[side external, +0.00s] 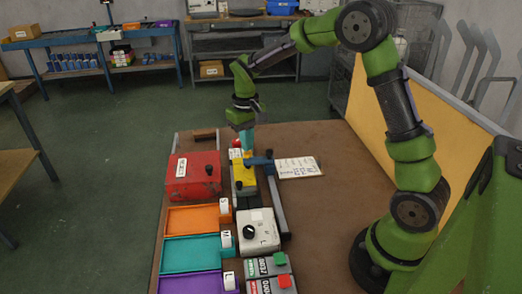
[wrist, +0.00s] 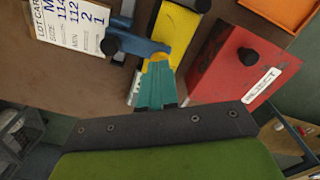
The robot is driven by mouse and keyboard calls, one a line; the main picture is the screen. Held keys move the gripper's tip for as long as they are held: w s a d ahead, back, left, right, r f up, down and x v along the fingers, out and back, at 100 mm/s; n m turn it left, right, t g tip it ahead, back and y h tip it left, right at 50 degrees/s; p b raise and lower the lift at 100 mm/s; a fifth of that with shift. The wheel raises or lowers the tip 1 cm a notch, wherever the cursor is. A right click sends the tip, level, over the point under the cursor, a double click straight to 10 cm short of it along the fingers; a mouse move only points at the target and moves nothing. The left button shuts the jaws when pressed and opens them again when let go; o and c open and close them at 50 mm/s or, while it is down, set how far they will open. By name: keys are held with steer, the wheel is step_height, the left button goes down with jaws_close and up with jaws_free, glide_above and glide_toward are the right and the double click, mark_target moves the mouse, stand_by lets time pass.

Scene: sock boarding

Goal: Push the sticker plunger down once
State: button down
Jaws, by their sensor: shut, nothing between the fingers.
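My gripper (side external: 246,146) points down over the far end of a narrow yellow-topped station (side external: 244,180), its teal fingers together and empty. The blue arm also shows in the side view (side external: 260,161). It carries a black knob (wrist: 109,45). Which part is the sticker plunger is not labelled; the yellow part beneath my fingertips is partly hidden by them.
A red box (side external: 192,178) with a black knob stands left of the station. A lot card (side external: 299,167) lies to the right. Orange (side external: 193,218), teal (side external: 190,252) and purple (side external: 190,284) trays and a white dial box (side external: 258,231) are nearer. The table's right side is clear.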

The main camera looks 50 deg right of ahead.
steer(key=shift+f, duration=0.9)
steer(key=shift+r, duration=3.55)
steer(key=s+a+r+t+y, duration=0.1)
steer(key=s+a+r+t, duration=0.2)
steer(key=s, duration=0.7)
steer(key=s+a+r+m+t+y, duration=0.1)
steer(key=s+a+r+t, duration=0.3)
steer(key=s, duration=0.6)
steer(key=shift+a+r, duration=0.75)
